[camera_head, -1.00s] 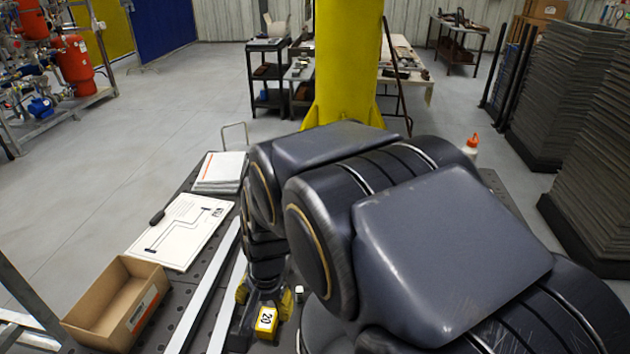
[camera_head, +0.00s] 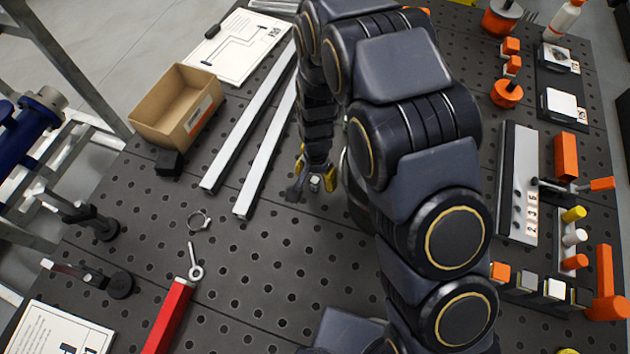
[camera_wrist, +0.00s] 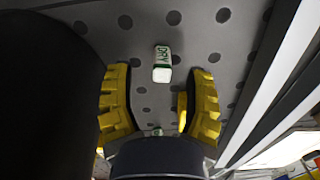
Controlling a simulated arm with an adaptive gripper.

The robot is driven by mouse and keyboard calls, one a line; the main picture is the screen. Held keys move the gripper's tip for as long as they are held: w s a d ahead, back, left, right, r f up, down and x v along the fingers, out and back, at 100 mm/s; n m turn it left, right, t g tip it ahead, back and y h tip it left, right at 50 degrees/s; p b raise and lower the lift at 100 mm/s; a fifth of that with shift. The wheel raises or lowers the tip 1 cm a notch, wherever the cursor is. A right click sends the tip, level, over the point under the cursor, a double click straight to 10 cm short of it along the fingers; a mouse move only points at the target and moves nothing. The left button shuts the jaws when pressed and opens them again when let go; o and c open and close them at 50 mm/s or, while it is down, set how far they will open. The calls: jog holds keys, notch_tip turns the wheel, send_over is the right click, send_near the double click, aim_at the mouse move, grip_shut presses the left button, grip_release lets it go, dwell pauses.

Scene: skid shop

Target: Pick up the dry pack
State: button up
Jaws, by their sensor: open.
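The dry pack (camera_wrist: 162,70) is a small white packet with green "DRY" lettering, lying on the dark perforated table in the wrist view. It lies ahead of my gripper (camera_wrist: 159,98), roughly in line with the gap between the yellow-padded fingers. The fingers are spread, and the pack is not held between them. A smaller white and green bit (camera_wrist: 157,131) shows near the gripper's base; I cannot tell what it is. In the head view my gripper (camera_head: 316,172) points down at the table, with a small whitish item (camera_head: 315,183) by the fingers.
Two pale metal bars (camera_head: 250,130) lie just left of my gripper. Farther left is an open cardboard box (camera_head: 140,112). A metal ring (camera_head: 200,220) and a red-handled tool (camera_head: 168,318) lie nearer. Orange parts and a numbered plate (camera_head: 518,185) occupy the right side.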

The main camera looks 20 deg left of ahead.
notch_tip(320, 180, down, 3)
jog(key=shift+r, duration=0.15)
jog(key=shift+w, duration=0.1)
grip_shut()
jog(key=shift+r, duration=0.2)
